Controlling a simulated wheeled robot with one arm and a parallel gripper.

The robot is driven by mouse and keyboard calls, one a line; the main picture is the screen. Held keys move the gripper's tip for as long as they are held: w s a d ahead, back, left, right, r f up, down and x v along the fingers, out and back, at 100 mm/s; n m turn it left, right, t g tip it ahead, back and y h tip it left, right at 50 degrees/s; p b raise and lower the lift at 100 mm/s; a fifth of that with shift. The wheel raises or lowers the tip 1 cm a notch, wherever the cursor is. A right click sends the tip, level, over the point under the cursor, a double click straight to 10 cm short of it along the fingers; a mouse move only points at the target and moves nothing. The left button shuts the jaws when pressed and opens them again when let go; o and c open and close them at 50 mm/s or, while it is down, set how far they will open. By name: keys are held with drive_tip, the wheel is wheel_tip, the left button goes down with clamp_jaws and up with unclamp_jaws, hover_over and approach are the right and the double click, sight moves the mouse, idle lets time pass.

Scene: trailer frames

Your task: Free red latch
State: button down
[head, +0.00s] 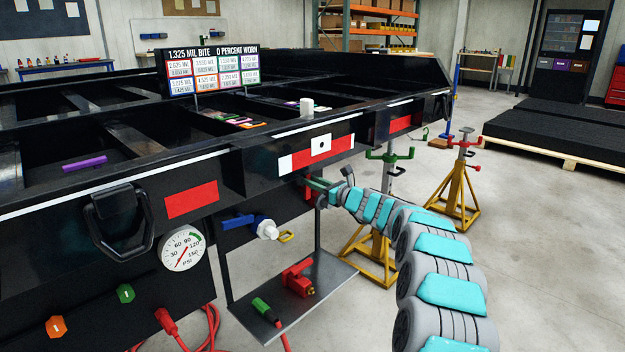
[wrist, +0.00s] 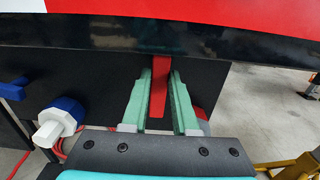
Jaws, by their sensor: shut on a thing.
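The red latch (wrist: 160,84) is a narrow red upright bar under the black trailer frame in the wrist view. My gripper (wrist: 160,88) has its two green fingers on either side of the bar and is shut on it. In the head view the red latch (head: 308,188) shows as a small red piece below the frame's edge, and my gripper (head: 313,183) reaches it from the right. The latch's upper end meets the dark frame, and I cannot tell how it is fixed there.
A blue and white fitting (head: 262,227) sticks out left of my gripper. A shelf (head: 330,279) below holds a red part (head: 298,278) and a green connector (head: 265,309). A yellow jack stand (head: 455,195) stands at right. A gauge (head: 182,250) is at left.

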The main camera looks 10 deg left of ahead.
drive_tip(key=shift+f, duration=0.15)
drive_tip(key=c, duration=0.7)
unclamp_jaws()
drive_tip(key=shift+b+v, duration=0.4)
drive_tip(key=shift+v, duration=3.45)
